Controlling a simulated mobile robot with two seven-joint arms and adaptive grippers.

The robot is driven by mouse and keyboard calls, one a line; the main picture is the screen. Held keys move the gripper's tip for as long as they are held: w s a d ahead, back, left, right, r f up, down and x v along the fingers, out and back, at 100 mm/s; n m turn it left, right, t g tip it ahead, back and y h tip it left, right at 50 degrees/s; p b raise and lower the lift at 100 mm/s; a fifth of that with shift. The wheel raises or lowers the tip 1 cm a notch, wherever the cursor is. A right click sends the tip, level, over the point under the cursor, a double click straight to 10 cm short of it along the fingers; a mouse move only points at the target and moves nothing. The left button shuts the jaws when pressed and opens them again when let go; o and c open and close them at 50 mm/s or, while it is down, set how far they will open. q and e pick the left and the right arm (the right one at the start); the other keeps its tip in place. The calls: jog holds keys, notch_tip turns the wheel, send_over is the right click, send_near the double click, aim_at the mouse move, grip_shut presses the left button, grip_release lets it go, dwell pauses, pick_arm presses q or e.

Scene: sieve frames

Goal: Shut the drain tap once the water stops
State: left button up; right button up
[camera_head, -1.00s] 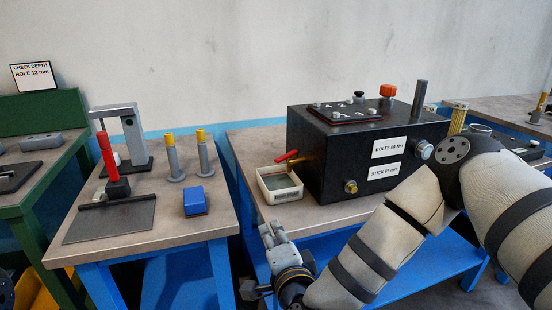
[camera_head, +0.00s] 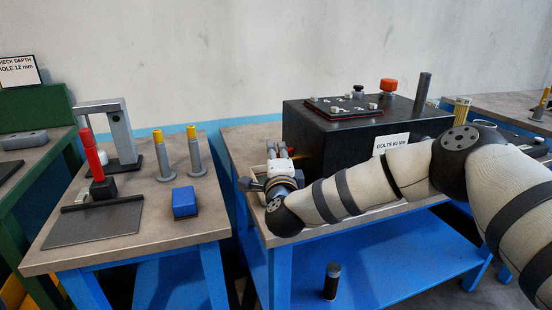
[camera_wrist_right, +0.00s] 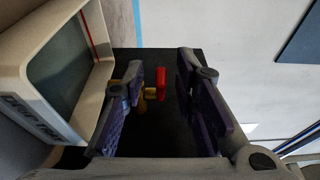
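The drain tap (camera_wrist_right: 160,84) has a red handle on a brass stem, on the black tank (camera_head: 335,150). It shows between the fingers of my right gripper (camera_wrist_right: 160,95) in the right wrist view. The fingers are spread, with a gap to the handle on each side. In the head view my right gripper (camera_head: 279,153) is in front of the tank's left side and hides most of the tap. The pale drain tray (camera_wrist_right: 85,100) lies beside the left finger in the wrist view, with a grey-green inside. I see no stream of water. My left gripper is out of view.
The left bench (camera_head: 150,242) holds a red-handled tool (camera_head: 93,160), a blue block (camera_head: 184,202) and two yellow-topped posts (camera_head: 164,155). A black cylinder (camera_head: 332,281) stands on the lower blue shelf.

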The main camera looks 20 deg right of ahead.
grip_shut()
jog(key=shift+r, duration=0.1)
jog(key=shift+s+d+n+y, duration=0.25)
jog(key=shift+n+y, duration=0.35)
jog(key=shift+y, duration=0.3)
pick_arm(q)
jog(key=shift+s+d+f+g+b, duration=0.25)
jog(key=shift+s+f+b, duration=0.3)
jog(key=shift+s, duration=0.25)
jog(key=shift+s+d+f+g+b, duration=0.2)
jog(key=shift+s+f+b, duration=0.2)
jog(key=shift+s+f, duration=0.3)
pick_arm(e)
jog(key=shift+s+d+n+y, duration=0.25)
jog(key=shift+n+y, duration=0.55)
jog(key=shift+y, duration=0.45)
jog(key=shift+s+d+n+y, duration=0.3)
jog(key=shift+n+y, duration=0.5)
jog(key=shift+y, duration=0.4)
jog(key=shift+s+d+n+y, duration=0.25)
jog(key=shift+n+y, duration=0.55)
jog(key=shift+y, duration=0.45)
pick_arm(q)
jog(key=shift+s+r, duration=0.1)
pick_arm(e)
grip_release()
